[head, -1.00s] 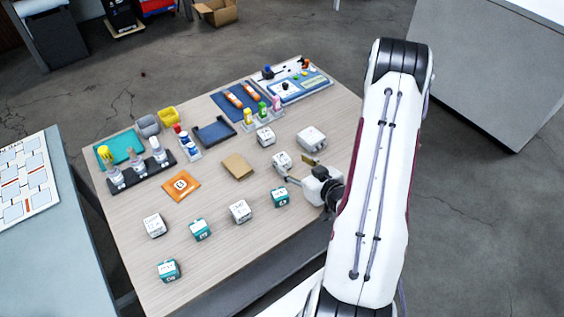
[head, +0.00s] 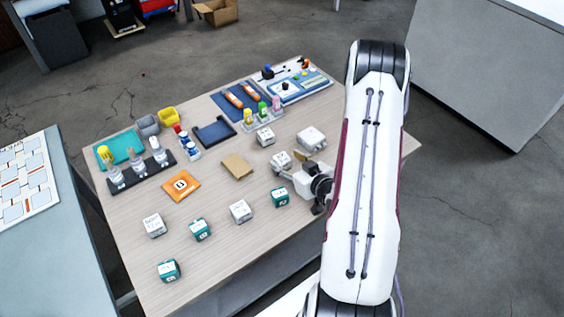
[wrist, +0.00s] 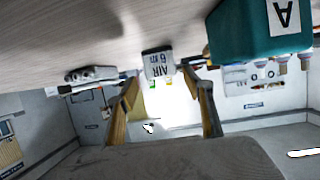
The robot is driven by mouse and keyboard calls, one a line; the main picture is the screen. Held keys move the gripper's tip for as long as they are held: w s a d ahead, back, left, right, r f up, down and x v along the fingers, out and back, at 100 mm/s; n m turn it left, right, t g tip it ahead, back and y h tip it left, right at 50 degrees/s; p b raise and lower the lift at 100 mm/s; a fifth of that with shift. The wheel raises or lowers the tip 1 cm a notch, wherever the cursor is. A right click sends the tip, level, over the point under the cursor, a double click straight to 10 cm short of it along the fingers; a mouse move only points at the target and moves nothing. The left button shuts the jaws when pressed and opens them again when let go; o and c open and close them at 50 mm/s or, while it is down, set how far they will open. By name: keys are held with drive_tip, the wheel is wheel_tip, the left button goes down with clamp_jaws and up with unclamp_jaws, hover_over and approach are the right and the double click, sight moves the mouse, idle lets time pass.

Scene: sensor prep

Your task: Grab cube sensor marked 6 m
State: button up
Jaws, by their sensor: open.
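The white cube sensor (wrist: 158,64) shows a label reading "AIR" with a 6 in the wrist view. It sits on the table ahead of my gripper (wrist: 164,78), in line with the gap between the two fingers. In the head view, a white cube (head: 281,158) is right beside my gripper (head: 289,166), partly hidden by it. My gripper is open and empty, with its fingers apart and close to the cube. I cannot tell whether either finger touches it.
A teal cube marked A (wrist: 262,32) is close by on the right in the wrist view. Nearby in the head view are a teal cube (head: 280,197), a white box (head: 312,139) and another white cube (head: 265,136). Several cubes stand towards the table's front.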

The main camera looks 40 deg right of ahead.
sight(282, 158)
drive_tip(key=shift+w+a+f, duration=0.1)
drive_tip(key=shift+w+f, duration=0.05)
drive_tip(key=shift+w, duration=0.3)
drive_tip(key=shift+w+a+f, duration=0.1)
drive_tip(key=shift+w, duration=0.3)
drive_tip(key=shift+x, duration=1)
drive_tip(key=c, duration=1.2)
